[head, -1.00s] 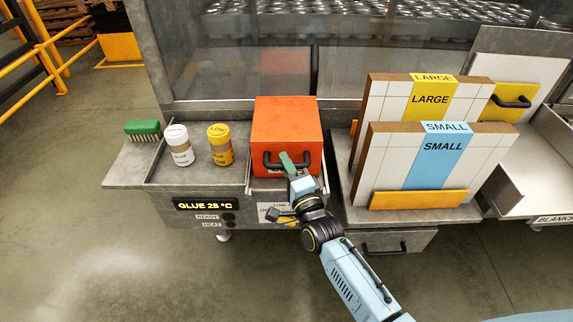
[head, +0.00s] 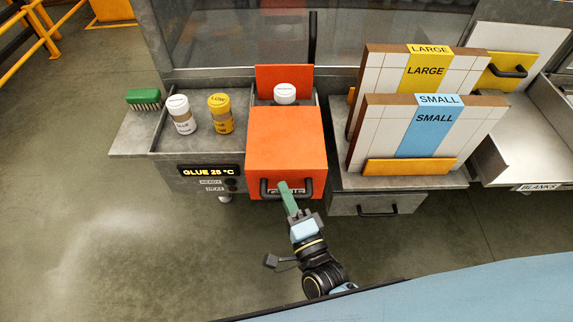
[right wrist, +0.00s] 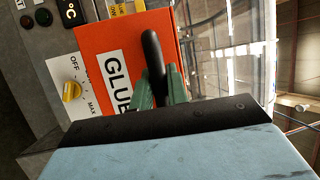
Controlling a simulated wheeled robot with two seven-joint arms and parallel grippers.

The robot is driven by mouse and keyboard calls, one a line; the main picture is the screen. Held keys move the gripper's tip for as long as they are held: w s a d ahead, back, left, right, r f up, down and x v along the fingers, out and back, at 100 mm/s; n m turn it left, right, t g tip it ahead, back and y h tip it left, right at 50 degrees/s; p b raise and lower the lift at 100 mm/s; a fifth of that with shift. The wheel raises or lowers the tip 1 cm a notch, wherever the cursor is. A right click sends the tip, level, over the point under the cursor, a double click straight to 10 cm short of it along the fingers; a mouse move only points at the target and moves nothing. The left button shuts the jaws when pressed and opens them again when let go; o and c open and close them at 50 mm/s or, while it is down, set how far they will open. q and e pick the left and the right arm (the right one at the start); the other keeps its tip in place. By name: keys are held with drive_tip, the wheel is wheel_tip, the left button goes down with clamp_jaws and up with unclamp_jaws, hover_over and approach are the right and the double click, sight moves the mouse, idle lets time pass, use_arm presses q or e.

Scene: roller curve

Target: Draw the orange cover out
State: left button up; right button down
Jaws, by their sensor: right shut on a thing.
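The orange cover (head: 285,138) is a box-like hood with a black handle (head: 264,190) on its front. It is slid forward of the orange back panel (head: 284,77), with a gap behind it. A white-capped thing (head: 285,93) shows in that gap. My right gripper (head: 288,190) has green fingers shut on the handle. In the right wrist view the fingers (right wrist: 165,85) are on either side of the black handle, close to the cover's front (right wrist: 112,62) with its "GLUE" lettering. My left gripper is not in view.
A white jar (head: 181,115) and a yellow jar (head: 220,114) stand on the tray to the left, beside a green brush (head: 143,98). Racks of LARGE (head: 424,72) and SMALL (head: 430,120) boards stand close on the right. Open floor lies in front.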

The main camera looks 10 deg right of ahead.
drive_tip(key=shift+s+a, duration=0.25)
drive_tip(key=shift+s, duration=1.05)
drive_tip(key=c, duration=1.4)
unclamp_jaws()
drive_tip(key=shift+o, duration=0.2)
drive_tip(key=b+v, duration=0.2)
drive_tip(key=v, duration=1.1)
drive_tip(key=shift+s, duration=0.15)
drive_tip(key=shift+d, duration=0.1)
